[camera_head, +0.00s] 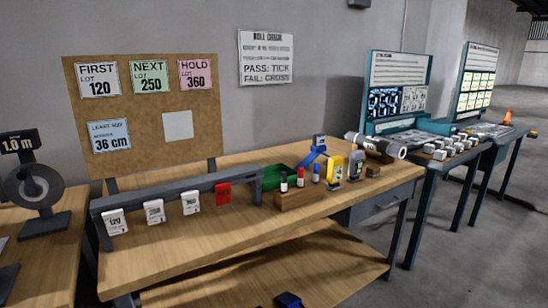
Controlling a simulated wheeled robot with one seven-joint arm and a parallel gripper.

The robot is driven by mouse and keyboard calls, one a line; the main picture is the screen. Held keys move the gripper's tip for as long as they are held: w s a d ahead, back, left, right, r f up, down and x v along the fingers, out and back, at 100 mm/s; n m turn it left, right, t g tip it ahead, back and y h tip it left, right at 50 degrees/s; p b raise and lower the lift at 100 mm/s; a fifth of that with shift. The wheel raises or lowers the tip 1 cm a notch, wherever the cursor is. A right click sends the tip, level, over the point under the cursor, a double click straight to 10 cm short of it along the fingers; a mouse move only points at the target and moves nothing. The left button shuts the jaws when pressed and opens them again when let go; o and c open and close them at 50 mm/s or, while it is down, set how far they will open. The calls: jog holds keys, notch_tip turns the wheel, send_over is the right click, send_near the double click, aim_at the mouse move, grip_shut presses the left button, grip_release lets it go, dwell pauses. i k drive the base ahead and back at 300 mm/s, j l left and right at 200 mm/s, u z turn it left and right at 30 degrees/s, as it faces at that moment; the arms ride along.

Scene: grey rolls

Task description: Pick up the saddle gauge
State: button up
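What looks like the saddle gauge is a blue angled body with a small grey display on top (316,150). It stands on the wooden bench towards the back, between the green tray and the grey roll. Its lower part is partly hidden behind the marker block and the yellow bottle. No gripper fingers can be made out. A small dark and blue shape cut off at the bottom edge may be part of me, but I cannot tell.
A wooden block with markers (300,192), a yellow bottle (336,168) and a grey bottle (356,164) stand in front. A grey roll (375,146) lies to the right, a green tray (275,177) left. A grey rail (180,190) carries tags. The bench's front strip is clear.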

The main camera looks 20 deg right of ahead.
aim_at(317, 148)
jog(key=z, duration=0.65)
